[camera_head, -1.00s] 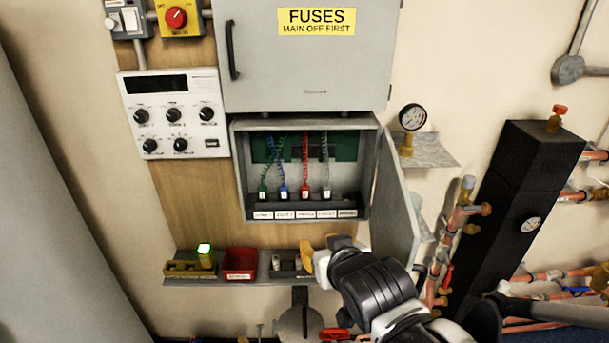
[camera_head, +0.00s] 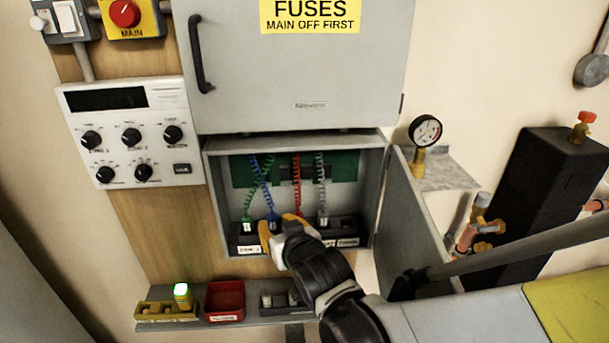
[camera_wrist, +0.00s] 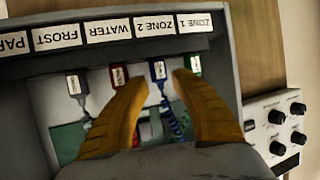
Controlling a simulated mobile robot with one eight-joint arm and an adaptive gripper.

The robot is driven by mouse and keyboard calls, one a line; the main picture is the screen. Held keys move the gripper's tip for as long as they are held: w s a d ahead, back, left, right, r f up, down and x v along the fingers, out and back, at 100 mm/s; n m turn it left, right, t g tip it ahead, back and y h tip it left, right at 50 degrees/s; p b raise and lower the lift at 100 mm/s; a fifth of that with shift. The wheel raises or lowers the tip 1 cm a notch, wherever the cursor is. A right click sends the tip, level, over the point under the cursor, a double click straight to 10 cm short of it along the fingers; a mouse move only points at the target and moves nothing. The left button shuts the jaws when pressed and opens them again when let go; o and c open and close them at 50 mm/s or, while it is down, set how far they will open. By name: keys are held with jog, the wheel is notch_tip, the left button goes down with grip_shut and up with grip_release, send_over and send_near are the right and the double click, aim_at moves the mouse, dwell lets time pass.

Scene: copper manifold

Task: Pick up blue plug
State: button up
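The blue plug (camera_head: 273,218) stands in the socket row of the open box under the fuse cabinet, with a coiled blue cord. In the wrist view the blue plug (camera_wrist: 158,70) sits by the ZONE 2 label, between my two yellow fingertips. My gripper (camera_head: 278,226) is open in front of the row, and in the wrist view the gripper (camera_wrist: 161,77) has a gap on both sides of the plug. I cannot tell whether the fingers are level with the plug in depth.
The green plug (camera_wrist: 193,64) is close by my right finger; the red plug (camera_wrist: 119,76) is close by my left finger. A grey plug (camera_head: 323,219) stands farther along. The open box door (camera_head: 418,220) is right of my arm. A shelf below holds a red bin (camera_head: 225,300).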

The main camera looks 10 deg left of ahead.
aim_at(274, 222)
jog(key=b+x, duration=0.1)
jog(key=x, duration=0.3)
jog(key=shift+w+f+b, duration=0.2)
jog(key=shift+f+b, duration=0.15)
jog(key=shift+s+r, duration=0.1)
jog(key=shift+c, duration=0.4)
grip_shut()
notch_tip(274, 222, up, 10)
jog(key=p, duration=0.4)
jog(key=shift+p, duration=0.4)
